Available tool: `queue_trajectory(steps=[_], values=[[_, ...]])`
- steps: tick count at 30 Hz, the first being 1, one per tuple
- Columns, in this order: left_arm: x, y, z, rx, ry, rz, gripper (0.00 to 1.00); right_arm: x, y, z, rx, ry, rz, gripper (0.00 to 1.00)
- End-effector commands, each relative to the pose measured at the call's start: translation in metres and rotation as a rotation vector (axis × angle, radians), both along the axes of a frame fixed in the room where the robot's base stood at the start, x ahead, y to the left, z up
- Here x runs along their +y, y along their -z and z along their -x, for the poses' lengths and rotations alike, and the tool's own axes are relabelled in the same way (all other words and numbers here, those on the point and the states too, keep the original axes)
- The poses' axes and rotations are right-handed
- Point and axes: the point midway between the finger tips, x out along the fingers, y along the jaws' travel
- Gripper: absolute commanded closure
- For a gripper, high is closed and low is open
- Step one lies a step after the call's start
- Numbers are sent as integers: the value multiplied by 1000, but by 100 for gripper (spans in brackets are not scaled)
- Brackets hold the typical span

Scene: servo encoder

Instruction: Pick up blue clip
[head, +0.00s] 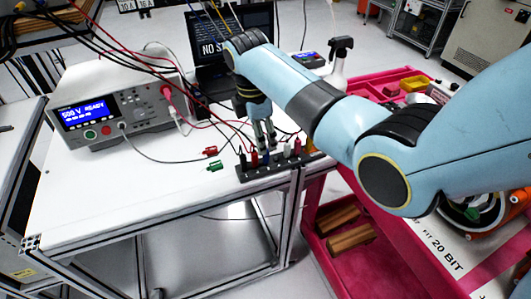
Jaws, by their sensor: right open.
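A black strip-shaped rack (258,175) lies along the front right edge of the white bench. Several small coloured clips stand upright in it, among them a red clip (254,159). A dark, bluish clip (265,158) seems to stand just below my right gripper's fingertips; it is small and partly hidden, so its colour is not certain. My right gripper (265,141) points down over the middle of the rack. It is open, with nothing visibly held. My left gripper is not in view.
A bench tester (115,113) with a lit screen stands at the left, with red and black cables running across the bench. A loose red clip (210,151) and green clip (215,166) lie left of the rack. A laptop (212,50) stands behind. A pink cart (318,210) is at the right.

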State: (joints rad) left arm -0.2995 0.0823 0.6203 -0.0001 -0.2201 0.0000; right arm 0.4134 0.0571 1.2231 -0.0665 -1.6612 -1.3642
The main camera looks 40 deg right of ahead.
Motion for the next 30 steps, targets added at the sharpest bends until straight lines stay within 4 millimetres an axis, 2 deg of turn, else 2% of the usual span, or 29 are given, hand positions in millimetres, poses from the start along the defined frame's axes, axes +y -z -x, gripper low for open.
queue_trajectory(steps=[9, 12, 19, 28, 30], values=[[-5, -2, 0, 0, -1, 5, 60, -9, 44, 2, 3, 0, -1, 57], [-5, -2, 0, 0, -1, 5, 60, -10, 50, 2, 1, 0, -1, 57], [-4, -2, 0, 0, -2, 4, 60, -10, 51, 2, 0, 0, -1, 59], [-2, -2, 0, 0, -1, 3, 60, -10, 50, 2, 0, 0, 0, 98], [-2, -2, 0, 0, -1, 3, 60, -10, 50, 2, 0, 0, -1, 100]])
